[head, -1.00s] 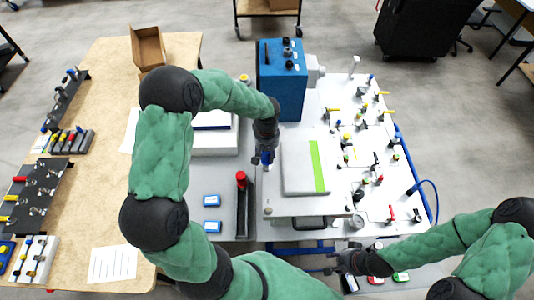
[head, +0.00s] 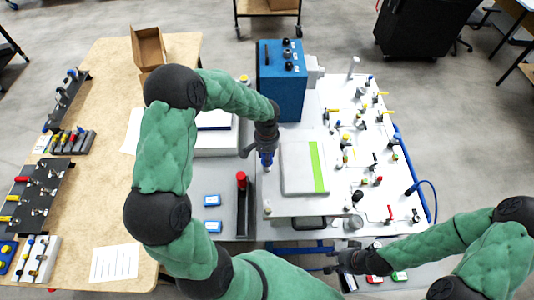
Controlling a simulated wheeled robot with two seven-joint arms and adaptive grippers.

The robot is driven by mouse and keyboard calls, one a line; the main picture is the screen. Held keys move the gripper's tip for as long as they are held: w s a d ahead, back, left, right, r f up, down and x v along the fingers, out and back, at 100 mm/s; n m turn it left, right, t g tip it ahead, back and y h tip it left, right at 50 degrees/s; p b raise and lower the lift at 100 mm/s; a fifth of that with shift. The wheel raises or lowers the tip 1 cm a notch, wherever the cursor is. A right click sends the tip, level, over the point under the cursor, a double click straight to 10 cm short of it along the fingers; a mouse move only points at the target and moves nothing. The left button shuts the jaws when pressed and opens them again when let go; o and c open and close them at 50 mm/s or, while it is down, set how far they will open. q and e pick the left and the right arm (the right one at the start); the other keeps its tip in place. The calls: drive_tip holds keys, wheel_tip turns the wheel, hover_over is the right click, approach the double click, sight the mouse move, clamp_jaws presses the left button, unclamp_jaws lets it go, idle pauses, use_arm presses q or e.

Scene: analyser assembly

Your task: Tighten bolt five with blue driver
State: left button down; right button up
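My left gripper (head: 266,148) points down at the left edge of the light grey analyser plate (head: 292,205). It appears shut on the blue driver (head: 267,159), whose blue part shows just below the fingers. The driver is roughly upright, with its lower end close to the plate's upper left corner. Bolt five cannot be made out; the gripper and driver cover that spot, and I cannot tell if the driver touches a bolt. My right gripper (head: 338,262) is low at the front edge of the workbench, away from the plate; its fingers are too small and dark to read.
A grey panel with a green stripe (head: 318,166) lies on the plate. A blue box (head: 282,80) stands behind it. A red-topped post (head: 241,180) and blue-labelled boxes (head: 212,200) are at left. A white board (head: 370,150) with many small fittings fills the right.

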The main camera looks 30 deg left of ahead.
use_arm(q)
drive_tip(key=m+p, duration=0.2)
drive_tip(key=m, duration=0.3)
drive_tip(key=shift+m, duration=0.4)
drive_tip(key=m+p, duration=0.2)
drive_tip(key=m, duration=0.4)
drive_tip(key=shift+r, duration=0.1)
drive_tip(key=c, duration=1)
unclamp_jaws()
drive_tip(key=shift+c, duration=0.2)
drive_tip(key=shift+o, duration=0.6)
clamp_jaws()
